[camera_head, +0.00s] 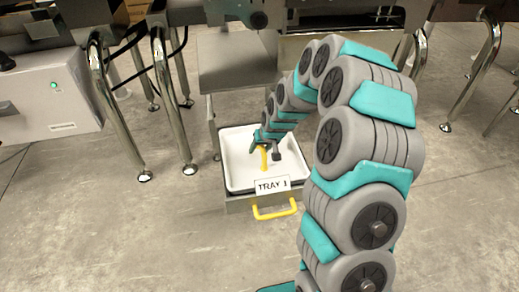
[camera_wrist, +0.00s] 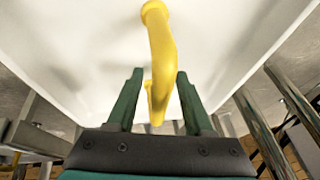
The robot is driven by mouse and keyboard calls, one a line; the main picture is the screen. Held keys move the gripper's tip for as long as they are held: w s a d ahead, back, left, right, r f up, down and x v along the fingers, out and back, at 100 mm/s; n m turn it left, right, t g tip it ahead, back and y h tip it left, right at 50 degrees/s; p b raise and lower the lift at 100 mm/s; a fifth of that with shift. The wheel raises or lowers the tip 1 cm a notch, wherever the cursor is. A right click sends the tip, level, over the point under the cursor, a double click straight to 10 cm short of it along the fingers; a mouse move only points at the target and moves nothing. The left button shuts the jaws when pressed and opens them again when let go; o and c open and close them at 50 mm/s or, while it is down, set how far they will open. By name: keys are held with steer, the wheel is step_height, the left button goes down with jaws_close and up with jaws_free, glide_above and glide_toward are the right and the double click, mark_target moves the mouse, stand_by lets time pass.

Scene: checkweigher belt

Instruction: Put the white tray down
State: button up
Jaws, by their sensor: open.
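The white tray (camera_head: 238,172) sits inside a low dark-rimmed frame marked TRAY 1, near the floor. A yellow handle (camera_head: 264,160) stands up from the middle of the tray. My gripper (camera_head: 264,149) is at this handle, above the tray. In the wrist view, the open fingers of my gripper (camera_wrist: 159,75) stand on either side of the yellow handle (camera_wrist: 161,50), with a gap to each side. The white tray surface (camera_wrist: 75,45) fills the upper part of that view. Whether the tray's underside rests fully cannot be seen.
The TRAY 1 label (camera_head: 272,185) and a yellow front handle (camera_head: 274,212) are on the frame's near side. Chrome legs (camera_head: 172,100) stand to the left, and a grey panel (camera_head: 237,62) is behind. A grey box (camera_head: 48,97) is at far left. The concrete floor in front is clear.

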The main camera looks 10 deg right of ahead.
steer(key=p+v, duration=0.1)
steer(key=v, duration=1.1)
steer(key=s+r+g, duration=0.2)
steer(key=s+r, duration=0.1)
steer(key=s, duration=1)
steer(key=s+a+r+g+h, duration=0.1)
steer(key=s+r+g, duration=0.1)
steer(key=s, duration=1.1)
steer(key=s+r+g+h, duration=0.1)
steer(key=s+r, duration=0.3)
steer(key=s, duration=0.9)
steer(key=shift+s+a+g, duration=0.25)
steer(key=shift+g, duration=0.45)
steer(key=shift+r, duration=0.1)
